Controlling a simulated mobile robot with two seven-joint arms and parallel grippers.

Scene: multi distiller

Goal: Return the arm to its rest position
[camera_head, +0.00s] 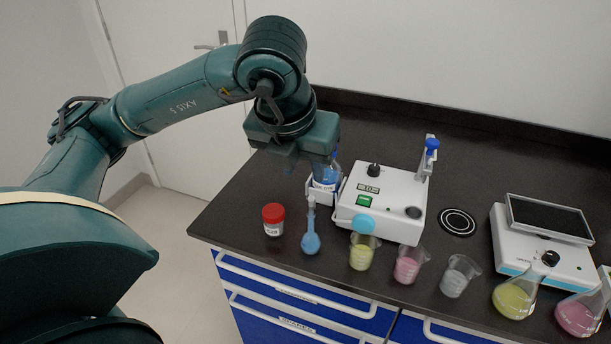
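My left arm comes in from the left and reaches over the left end of the dark bench. My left gripper (322,157) points down at a clear bottle (325,176) with blue liquid, beside a white device. The wrist hides the top of the bottle and most of the fingers. I cannot tell whether the gripper is touching the bottle or whether its fingers are open or shut. My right gripper is not in view.
On the bench (252,205) stand a red-capped jar (273,220), a blue flask (311,240), a white device (381,205), yellow (362,252), pink (409,265) and clear (458,277) beakers, and a hotplate (541,250). Two flasks stand at front right. The bench's left corner is clear.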

